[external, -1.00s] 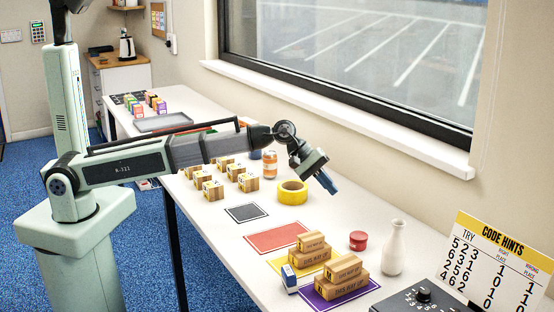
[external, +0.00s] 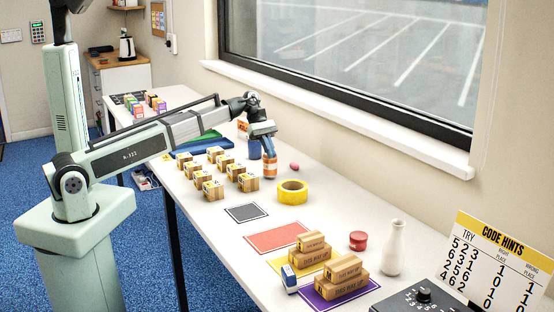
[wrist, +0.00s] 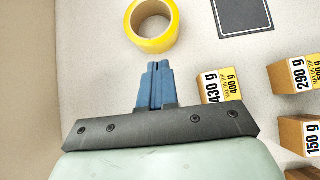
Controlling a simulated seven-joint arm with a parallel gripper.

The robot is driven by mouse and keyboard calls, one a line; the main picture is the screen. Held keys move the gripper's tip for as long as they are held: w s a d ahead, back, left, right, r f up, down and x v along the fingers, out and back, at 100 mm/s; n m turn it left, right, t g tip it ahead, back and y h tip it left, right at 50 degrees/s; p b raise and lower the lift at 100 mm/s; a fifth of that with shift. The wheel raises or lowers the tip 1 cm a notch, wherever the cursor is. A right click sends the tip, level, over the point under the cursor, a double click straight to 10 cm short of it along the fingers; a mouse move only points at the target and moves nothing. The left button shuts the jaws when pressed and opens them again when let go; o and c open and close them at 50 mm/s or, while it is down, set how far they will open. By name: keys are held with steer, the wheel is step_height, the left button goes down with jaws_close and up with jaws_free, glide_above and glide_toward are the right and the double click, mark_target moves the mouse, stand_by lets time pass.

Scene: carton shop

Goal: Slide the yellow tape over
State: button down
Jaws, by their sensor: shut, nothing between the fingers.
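The yellow tape (external: 292,192) is a roll lying flat on the white table, to the right of the small cartons. It also shows at the top of the wrist view (wrist: 153,24), just beyond my fingertips, with a gap between. My gripper (external: 270,154) is above the table behind the tape, pointing down near an orange-labelled jar (external: 270,166). In the wrist view its blue fingers (wrist: 157,68) are together and hold nothing.
Several small weight-marked cartons (external: 213,190) stand left of the tape. A black mat (external: 246,213) and a red mat (external: 276,237) lie in front, bare. Stacked cartons (external: 342,272), a red tin (external: 358,240) and a white vase (external: 394,247) stand nearer. A pink object (external: 294,167) lies behind the tape.

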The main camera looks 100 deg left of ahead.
steer(key=x, duration=0.5)
steer(key=s+x, duration=0.1)
steer(key=x, duration=0.2)
steer(key=shift+w+d+f, duration=0.1)
steer(key=shift+w+f, duration=0.05)
steer(key=shift+f, duration=0.4)
steer(key=w+d, duration=1.4)
steer(key=shift+w+d, duration=0.2)
steer(key=shift+w, duration=0.05)
